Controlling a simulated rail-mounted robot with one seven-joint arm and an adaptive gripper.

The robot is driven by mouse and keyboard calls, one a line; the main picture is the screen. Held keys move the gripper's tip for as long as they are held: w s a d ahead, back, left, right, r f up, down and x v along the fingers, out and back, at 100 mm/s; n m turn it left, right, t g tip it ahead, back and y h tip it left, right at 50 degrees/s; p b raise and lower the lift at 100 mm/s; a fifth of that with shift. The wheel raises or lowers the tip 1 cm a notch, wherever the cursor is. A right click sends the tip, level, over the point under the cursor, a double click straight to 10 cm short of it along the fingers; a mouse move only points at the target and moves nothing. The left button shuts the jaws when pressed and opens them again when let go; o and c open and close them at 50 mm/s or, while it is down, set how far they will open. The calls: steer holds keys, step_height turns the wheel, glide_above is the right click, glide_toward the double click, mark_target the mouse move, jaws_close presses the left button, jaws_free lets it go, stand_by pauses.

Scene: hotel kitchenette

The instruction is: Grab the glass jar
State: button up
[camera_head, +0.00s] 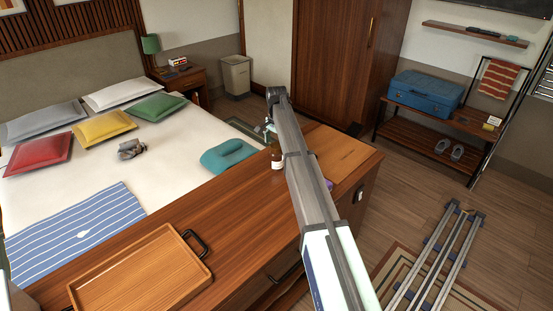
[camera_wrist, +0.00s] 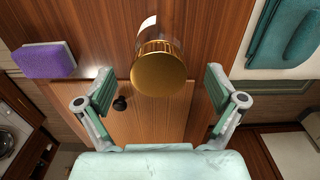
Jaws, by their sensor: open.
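The glass jar (camera_head: 277,157) stands on the wooden counter in the head view, dark amber with a white label, close beside my arm. In the wrist view the jar (camera_wrist: 158,66) shows its gold lid toward the camera, with the pale label partly visible beyond it. My gripper (camera_wrist: 159,90) is open, with one finger on each side of the lid in the picture and visible gaps on both sides. Nothing is held. I cannot tell how far the jar is from the fingertips. In the head view my arm hides most of the gripper.
A purple sponge (camera_wrist: 46,60) lies left of the jar in the wrist view. A wooden tray (camera_head: 140,275) sits at the counter's near end. Bare counter lies between tray and jar.

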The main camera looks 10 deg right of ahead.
mark_target(277, 152)
steer(key=shift+s+f+p, duration=0.1)
steer(key=shift+f+p, duration=0.5)
steer(key=shift+f, duration=1.35)
steer(key=c, duration=1.4)
steer(key=shift+r, duration=0.15)
